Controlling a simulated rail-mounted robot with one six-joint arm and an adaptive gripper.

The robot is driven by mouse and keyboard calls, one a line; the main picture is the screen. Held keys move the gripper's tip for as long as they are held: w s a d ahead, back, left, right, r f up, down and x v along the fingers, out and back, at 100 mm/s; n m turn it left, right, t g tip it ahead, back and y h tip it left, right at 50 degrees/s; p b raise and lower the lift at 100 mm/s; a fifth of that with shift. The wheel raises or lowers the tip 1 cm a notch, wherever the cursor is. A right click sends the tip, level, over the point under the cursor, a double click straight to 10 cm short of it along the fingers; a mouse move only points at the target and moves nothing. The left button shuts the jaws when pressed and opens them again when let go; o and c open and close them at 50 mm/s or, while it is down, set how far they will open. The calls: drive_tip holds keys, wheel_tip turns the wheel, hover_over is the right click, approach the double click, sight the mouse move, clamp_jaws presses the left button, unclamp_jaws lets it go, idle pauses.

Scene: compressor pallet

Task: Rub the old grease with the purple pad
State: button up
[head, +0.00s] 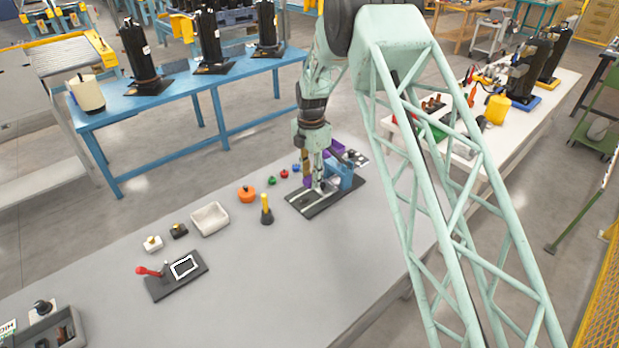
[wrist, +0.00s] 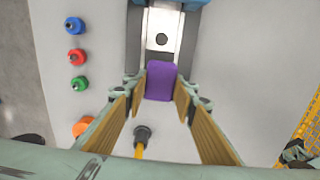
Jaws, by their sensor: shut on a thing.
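My gripper (head: 316,184) is over the dark base plate (head: 317,209) of a fixture on the grey table. In the wrist view my gripper (wrist: 161,90) is shut on the purple pad (wrist: 160,78), which sits between the two fingertips. The pad also shows as a purple edge beside the fingers in the head view (head: 307,182). Just beyond the pad in the wrist view is a pale metal strip (wrist: 162,20) with a dark round spot or hole. I cannot tell whether the pad touches the fixture.
A blue block (head: 345,174) stands on the fixture at the gripper's right. A yellow-handled tool (head: 266,209), an orange knob (head: 246,194) and small coloured knobs (head: 284,173) stand to the left. A white tray (head: 210,218) is farther left.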

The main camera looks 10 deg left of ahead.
drive_tip(key=shift+a, duration=0.3)
